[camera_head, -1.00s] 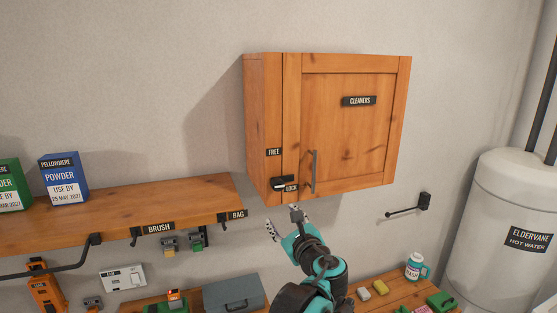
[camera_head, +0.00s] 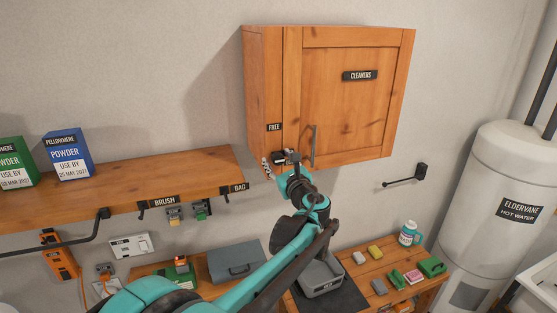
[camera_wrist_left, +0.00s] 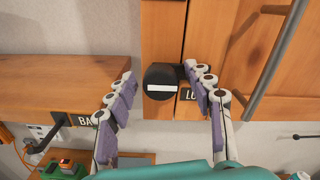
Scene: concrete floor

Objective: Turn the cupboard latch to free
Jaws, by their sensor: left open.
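The wooden cupboard (camera_head: 345,100) hangs on the wall. Its latch (camera_wrist_left: 160,80) is a round black knob with a white bar lying horizontally. In the head view the latch (camera_head: 278,157) is partly covered by my gripper. The LOCK label (camera_wrist_left: 188,95) is at its lower right, partly hidden by a finger; the FREE label (camera_head: 274,128) is above it. My left gripper (camera_head: 281,164) is open just below and in front of the latch. In the left wrist view the gripper (camera_wrist_left: 159,76) has its fingers on either side of the knob, seemingly without gripping it.
The vertical door handle (camera_head: 313,146) is close to the right of the latch. A wooden shelf (camera_head: 120,190) with powder boxes (camera_head: 68,155) is at left. A bench (camera_head: 400,265) with small items is below. A wall hook (camera_head: 420,173) and a white tank (camera_head: 500,200) are at right.

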